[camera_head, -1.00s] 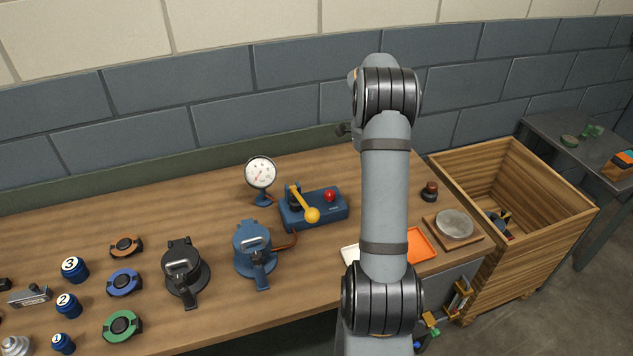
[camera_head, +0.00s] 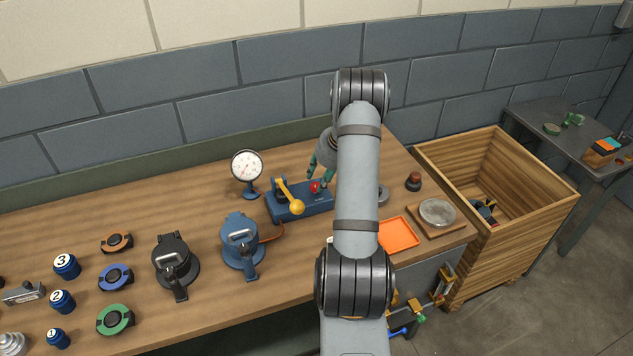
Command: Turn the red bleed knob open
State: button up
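My arm hides part of the gripper and the block's right end. I cannot tell whether a fingertip touches the knob. The round pressure gauge (camera_head: 247,167) stands left of the block; its reading is too small to tell.
A blue clamp-lidded casing (camera_head: 240,243) and a black one (camera_head: 173,263) stand to the left. Right of my arm are an orange tray (camera_head: 398,235), a scale-like plate (camera_head: 437,212), a dark red-brown knobbed piece (camera_head: 414,181) and a wooden crate (camera_head: 535,215).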

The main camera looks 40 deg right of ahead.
aim_at(316, 185)
jog(key=shift+x, duration=1.95)
jog(key=shift+c, duration=0.4)
jog(key=c, duration=0.7)
jog(key=shift+c, duration=0.2)
